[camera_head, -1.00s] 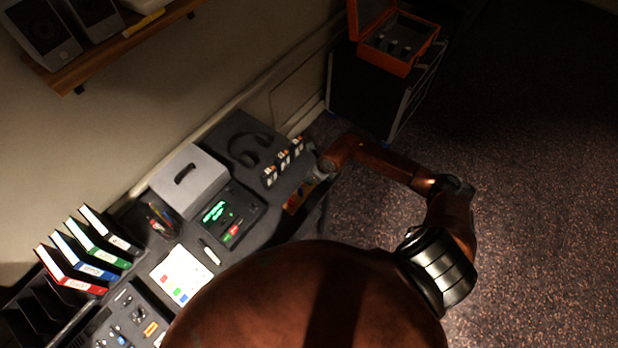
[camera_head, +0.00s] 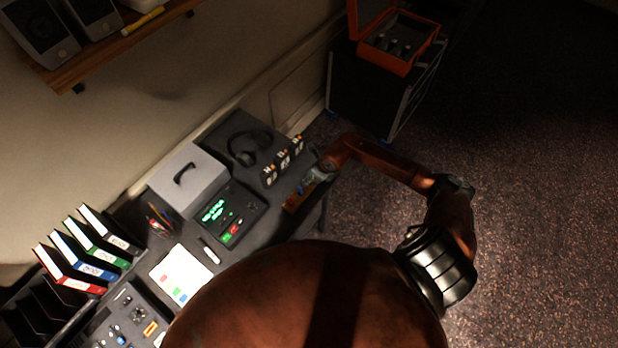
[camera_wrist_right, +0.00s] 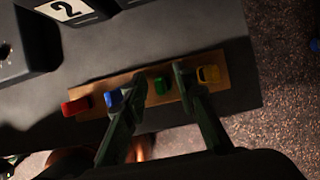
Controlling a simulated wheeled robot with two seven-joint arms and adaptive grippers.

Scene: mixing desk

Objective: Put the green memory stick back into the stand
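The wooden stand (camera_wrist_right: 90,108) lies along the edge of the dark desk and also shows in the head view (camera_head: 292,204). A red stick (camera_wrist_right: 75,106), a blue stick (camera_wrist_right: 113,98), the green memory stick (camera_wrist_right: 160,85) and a yellow stick (camera_wrist_right: 208,74) are in a row on it. The green stick appears seated in the stand, between blue and yellow. My right gripper (camera_wrist_right: 160,77) has its fingers apart on either side of the green stick, with visible gaps. Its lower fingers partly cover the stand. My left gripper is not in view.
A black block with a number 2 label (camera_wrist_right: 66,8) stands close to the stand. Headphones (camera_head: 243,150), a grey box (camera_head: 187,180) and a control panel (camera_head: 230,212) are farther left on the desk. Open floor lies to the right.

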